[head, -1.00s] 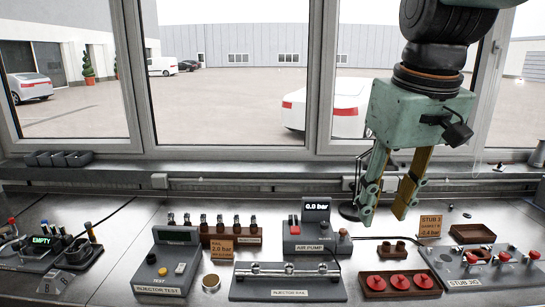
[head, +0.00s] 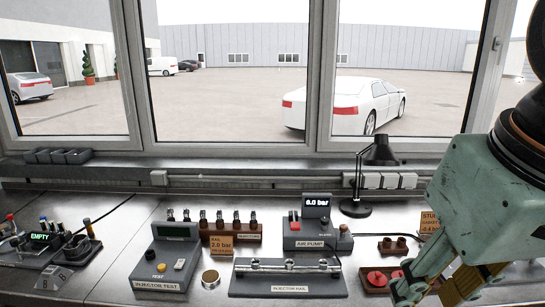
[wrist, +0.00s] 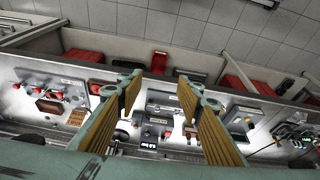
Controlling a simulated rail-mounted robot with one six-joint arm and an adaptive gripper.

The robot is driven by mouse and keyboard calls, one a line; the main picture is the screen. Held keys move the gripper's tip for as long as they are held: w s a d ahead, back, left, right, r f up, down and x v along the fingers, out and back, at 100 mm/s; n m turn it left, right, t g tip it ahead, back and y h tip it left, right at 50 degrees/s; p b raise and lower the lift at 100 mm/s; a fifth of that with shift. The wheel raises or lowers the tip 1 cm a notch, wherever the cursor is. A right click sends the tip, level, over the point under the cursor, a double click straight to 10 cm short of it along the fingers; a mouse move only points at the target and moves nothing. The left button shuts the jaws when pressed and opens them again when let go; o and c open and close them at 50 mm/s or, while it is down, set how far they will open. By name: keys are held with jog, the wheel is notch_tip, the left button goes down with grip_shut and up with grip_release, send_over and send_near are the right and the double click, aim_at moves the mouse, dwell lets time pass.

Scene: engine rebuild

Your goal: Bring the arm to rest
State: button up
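My gripper (head: 425,294) is at the lower right of the head view, in front of the right end of the bench. It hides much of the stub jig area there. In the wrist view its two fingers (wrist: 160,86) stand wide apart with nothing held between them. The bench shows behind and between them in that view. My arm comes in from the right edge of the head view.
The bench carries an injector test box (head: 161,267), an injector rail (head: 287,281), an air pump (head: 309,242) and a red-capped tray (head: 375,281), partly hidden by my gripper. A black desk lamp (head: 381,152) stands by the window. A round cup (head: 210,279) sits near the front.

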jog(key=shift+s+f, duration=0.35)
jog(key=shift+s, duration=0.3)
jog(key=shift+s+f, duration=0.4)
jog(key=shift+s, duration=0.2)
jog(key=shift+s+f, duration=0.35)
jog(key=shift+s, duration=0.3)
